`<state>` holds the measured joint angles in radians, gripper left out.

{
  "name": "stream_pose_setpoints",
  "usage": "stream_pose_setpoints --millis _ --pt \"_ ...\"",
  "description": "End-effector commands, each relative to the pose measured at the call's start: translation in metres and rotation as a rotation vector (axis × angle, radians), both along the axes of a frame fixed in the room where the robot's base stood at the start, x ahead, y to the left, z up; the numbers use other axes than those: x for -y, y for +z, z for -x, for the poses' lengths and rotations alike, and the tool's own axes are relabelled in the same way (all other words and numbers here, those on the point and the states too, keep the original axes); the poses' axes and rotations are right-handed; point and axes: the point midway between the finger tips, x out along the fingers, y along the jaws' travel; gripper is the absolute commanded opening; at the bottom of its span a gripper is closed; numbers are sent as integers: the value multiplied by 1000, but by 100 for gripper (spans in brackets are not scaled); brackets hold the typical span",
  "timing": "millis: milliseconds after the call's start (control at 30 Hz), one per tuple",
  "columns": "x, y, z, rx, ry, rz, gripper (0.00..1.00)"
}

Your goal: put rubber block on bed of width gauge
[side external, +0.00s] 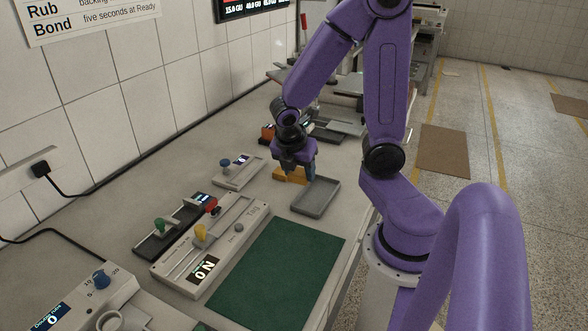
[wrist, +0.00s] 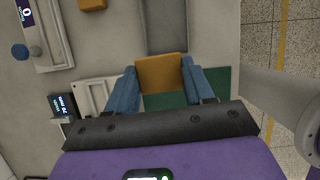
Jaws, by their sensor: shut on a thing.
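My gripper (wrist: 160,82) has its two blue fingers shut on an orange-yellow block, which I take for the rubber block (wrist: 162,73). In the side view my gripper (side external: 295,167) is low over the bench near the grey tray. A second orange block (wrist: 92,4) lies on the bench in the wrist view. In the side view, orange shows below the fingers, but I cannot separate the blocks there. No device is readably labelled as the width gauge. One long pale device (side external: 212,240) has slots, a yellow knob and a display; part of it (wrist: 98,95) shows in the wrist view.
The grey tray (side external: 316,197) lies right of the gripper, empty. A green mat (side external: 280,270) covers the front bench. A black device (side external: 175,228) with a green knob and a small device (side external: 238,172) with a blue knob stand left. More equipment stands behind the gripper.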

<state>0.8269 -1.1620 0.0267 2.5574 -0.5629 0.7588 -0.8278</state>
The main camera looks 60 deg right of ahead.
Motion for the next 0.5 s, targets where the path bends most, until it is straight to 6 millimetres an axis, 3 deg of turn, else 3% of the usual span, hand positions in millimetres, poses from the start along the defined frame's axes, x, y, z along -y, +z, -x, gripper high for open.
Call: stream_pose_setpoints --millis 300,500 --pt "-3 3 4 0 -1 -1 22" --pt "-25 7 -27 3 -7 3 22"
